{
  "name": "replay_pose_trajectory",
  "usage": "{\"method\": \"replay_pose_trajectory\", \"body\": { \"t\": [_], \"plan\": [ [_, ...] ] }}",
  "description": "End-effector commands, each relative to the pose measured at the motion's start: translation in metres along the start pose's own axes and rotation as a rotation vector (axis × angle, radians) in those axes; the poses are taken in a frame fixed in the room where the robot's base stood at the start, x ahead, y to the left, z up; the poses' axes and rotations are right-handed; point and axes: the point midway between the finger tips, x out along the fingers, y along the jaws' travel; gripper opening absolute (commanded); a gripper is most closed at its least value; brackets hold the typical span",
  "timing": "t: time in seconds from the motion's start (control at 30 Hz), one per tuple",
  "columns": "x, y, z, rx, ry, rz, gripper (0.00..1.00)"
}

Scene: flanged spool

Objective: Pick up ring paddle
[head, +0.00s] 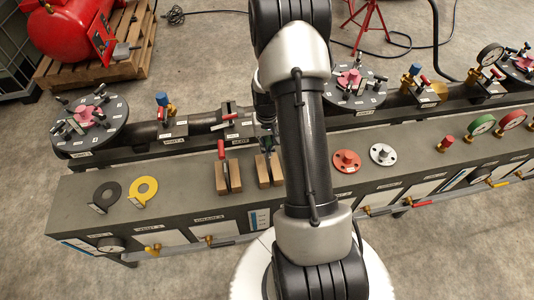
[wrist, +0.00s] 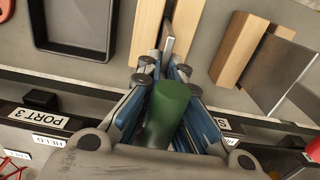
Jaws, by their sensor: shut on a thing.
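My gripper (wrist: 160,85) is shut on the green handle (wrist: 167,112) of a paddle, which I take to be the ring paddle. Its thin metal plate (wrist: 169,40) shows edge-on beyond the fingers, in line with the slot of a wooden block (wrist: 146,35). Whether the plate has a ring opening cannot be seen. In the head view my gripper (head: 267,143) is above the right wooden block (head: 264,170), mostly hidden by my arm. A second paddle with a red handle (head: 221,148) stands in the left wooden block (head: 235,175); its plate (wrist: 280,75) shows in the wrist view.
A black tray (wrist: 108,40) lies beside the held paddle's block. A black disc (head: 107,195) and a yellow ring (head: 144,190) lie on the bench's left. A pipe runs behind.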

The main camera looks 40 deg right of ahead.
Motion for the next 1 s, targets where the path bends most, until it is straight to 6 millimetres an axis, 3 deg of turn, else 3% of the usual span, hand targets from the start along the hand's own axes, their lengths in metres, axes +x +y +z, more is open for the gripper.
{"method": "replay_pose_trajectory", "body": {
  "t": [0.57, 0.77, 1.0],
  "plan": [
    [-0.010, 0.000, -0.001, 0.000, 0.003, 0.000, 0.00],
    [-0.038, 0.000, -0.002, 0.000, 0.005, 0.000, 0.00],
    [-0.092, 0.000, -0.001, 0.000, 0.005, 0.000, 0.00]
  ]
}}
